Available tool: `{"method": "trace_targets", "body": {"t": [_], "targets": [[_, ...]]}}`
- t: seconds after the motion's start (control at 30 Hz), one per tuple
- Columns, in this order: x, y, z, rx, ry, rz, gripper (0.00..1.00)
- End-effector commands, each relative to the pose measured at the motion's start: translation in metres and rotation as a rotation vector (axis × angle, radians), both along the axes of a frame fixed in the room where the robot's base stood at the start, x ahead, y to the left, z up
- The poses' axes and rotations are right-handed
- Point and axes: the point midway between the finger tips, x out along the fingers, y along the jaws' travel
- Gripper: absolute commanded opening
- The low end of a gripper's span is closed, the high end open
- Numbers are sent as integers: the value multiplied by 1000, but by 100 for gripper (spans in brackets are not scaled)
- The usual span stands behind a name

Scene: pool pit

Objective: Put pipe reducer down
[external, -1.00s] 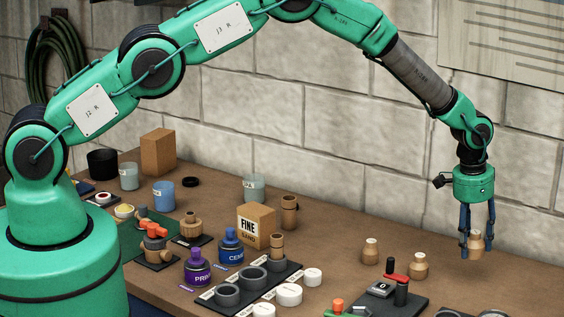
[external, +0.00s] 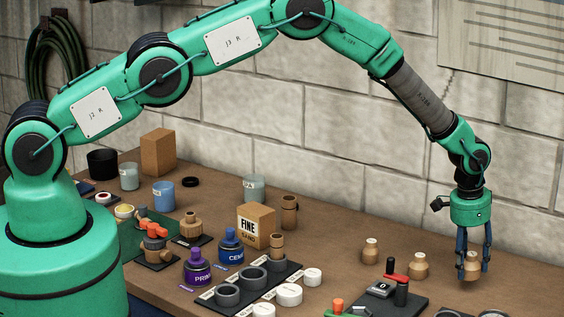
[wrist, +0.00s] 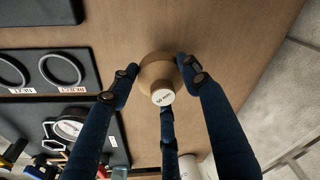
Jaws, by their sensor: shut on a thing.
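The pipe reducer (external: 472,267) is a tan stepped piece with a pale, labelled narrow end. My gripper (external: 473,264) is shut on it at the right end of the bench. In the wrist view the dark blue fingers close around the reducer (wrist: 160,77), its labelled end toward the camera. Its lower end is close to the bench top; I cannot tell whether it touches. Two similar tan reducers stand upright to the left, one farther back (external: 370,251) and one nearer (external: 418,266).
A dark tray with a red-handled tool (external: 397,278) lies left of and in front of my gripper. A dark strip with grey rings (external: 251,280) and white caps (external: 288,295) lie farther left.

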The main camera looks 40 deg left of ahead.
Motion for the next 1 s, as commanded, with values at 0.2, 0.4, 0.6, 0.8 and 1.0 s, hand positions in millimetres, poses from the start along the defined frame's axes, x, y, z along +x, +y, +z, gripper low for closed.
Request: {"method": "trace_targets", "body": {"t": [0.2, 0.4, 0.6, 0.8, 1.0], "targets": [[0, 0, -15, 1, 1, 0, 16], [0, 0, -34, 1, 1, 0, 16], [0, 0, -41, 0, 0, 0, 16], [0, 0, -41, 0, 0, 0, 16], [0, 0, -45, 0, 0, 0, 48]]}}
